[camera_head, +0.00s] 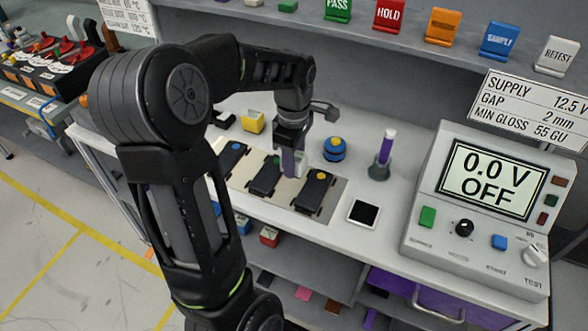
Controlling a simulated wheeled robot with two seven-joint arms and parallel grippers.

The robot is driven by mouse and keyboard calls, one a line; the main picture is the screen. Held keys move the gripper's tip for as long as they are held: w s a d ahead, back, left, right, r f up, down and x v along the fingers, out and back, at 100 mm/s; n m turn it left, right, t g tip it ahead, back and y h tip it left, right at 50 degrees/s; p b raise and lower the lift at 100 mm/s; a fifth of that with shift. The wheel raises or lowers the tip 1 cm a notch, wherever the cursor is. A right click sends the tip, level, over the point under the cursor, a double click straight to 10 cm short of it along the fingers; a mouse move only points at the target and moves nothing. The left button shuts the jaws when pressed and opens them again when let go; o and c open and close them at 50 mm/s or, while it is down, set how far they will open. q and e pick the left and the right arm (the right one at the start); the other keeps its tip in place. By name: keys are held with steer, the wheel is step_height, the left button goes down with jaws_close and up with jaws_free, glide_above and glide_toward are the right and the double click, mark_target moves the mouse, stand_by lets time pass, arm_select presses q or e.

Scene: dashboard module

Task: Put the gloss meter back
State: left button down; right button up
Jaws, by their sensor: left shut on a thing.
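My left gripper (291,168) points down over the dark modules on the bench. It is shut on a small pale grey thing (301,163), mostly hidden by the fingers. This looks like the gloss meter, but I cannot be sure. It is close above or between the middle dark module (265,176) and the right dark module (314,192); I cannot tell whether it touches either. Another dark module (231,158) lies to the left. All three lie on a pale plate (240,181). My right gripper is not in view.
A blue round thing (334,151) and a purple stick in a grey holder (380,170) stand right of the gripper. A black square pad (363,213) lies before the supply unit (475,210), which reads 0.0 V OFF. A shelf (380,38) overhangs the back.

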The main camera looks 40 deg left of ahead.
arm_select(q)
steer(key=shift+f, duration=0.1)
steer(key=shift+f, duration=1.75)
steer(key=shift+f, duration=0.2)
steer(key=c, duration=0.9)
jaws_free()
steer(key=shift+r, duration=0.1)
step_height(320, 180, up, 12)
steer(key=shift+r+b, duration=0.1)
steer(key=shift+b, duration=0.4)
steer(key=shift+o, duration=0.5)
